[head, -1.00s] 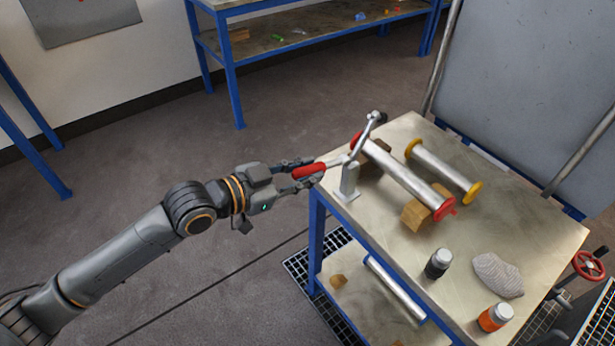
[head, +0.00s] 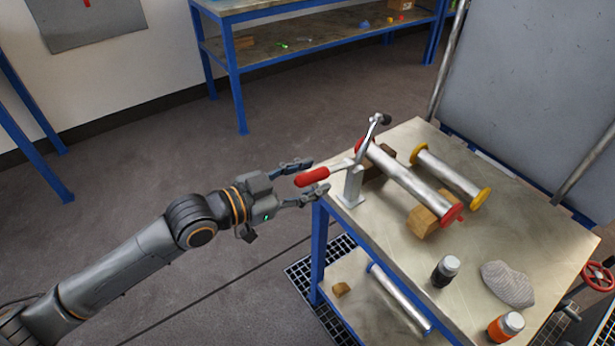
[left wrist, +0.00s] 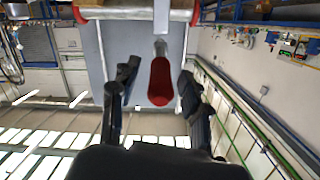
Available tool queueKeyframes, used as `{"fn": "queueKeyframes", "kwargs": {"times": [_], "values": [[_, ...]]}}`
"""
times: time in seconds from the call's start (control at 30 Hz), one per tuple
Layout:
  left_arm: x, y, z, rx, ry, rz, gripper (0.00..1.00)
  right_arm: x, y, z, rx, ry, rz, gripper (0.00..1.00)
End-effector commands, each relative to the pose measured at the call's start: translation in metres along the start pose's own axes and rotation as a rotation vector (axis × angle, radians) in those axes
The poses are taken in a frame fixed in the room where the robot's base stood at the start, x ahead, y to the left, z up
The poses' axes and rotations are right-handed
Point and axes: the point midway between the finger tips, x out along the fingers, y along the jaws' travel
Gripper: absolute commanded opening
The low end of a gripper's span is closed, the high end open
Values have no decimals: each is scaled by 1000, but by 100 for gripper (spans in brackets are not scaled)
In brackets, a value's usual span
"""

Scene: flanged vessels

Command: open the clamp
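The clamp (head: 352,186) stands on the table's near left corner. Its red handle (head: 312,177) sticks out left past the edge, and its metal arm (head: 368,137) points up to a dark tip beside the red-flanged vessel (head: 402,176). My left gripper (head: 316,175) is open around the handle, one finger on each side, with gaps. In the left wrist view, the red handle (left wrist: 160,82) lies between the spread fingers, apart from both, and the vessel (left wrist: 130,12) crosses the top. My right gripper is not in view.
A yellow-flanged vessel (head: 450,173) lies behind the red-flanged one. Wooden blocks (head: 428,222) support the red-flanged vessel. A black-bodied jar (head: 445,271), a grey cloth (head: 508,284) and an orange jar (head: 505,327) stand toward the front right. Floor left of the table is clear.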

Motion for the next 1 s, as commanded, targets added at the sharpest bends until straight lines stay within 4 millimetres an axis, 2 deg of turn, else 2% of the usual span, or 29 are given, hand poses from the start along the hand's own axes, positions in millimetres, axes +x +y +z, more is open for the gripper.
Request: {"fn": "queueKeyframes", "kwargs": {"times": [0.27, 0.37, 0.7, 1.0], "values": [[-7, 0, 0, 1, 0, -1, 46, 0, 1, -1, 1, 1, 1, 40], [-21, -1, 1, 2, -3, -1, 46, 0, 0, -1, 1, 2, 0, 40], [-83, -1, 2, 3, -5, -1, 46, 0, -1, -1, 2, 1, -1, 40], [-115, 0, 1, 2, -2, 0, 46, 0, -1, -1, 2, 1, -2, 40]]}}
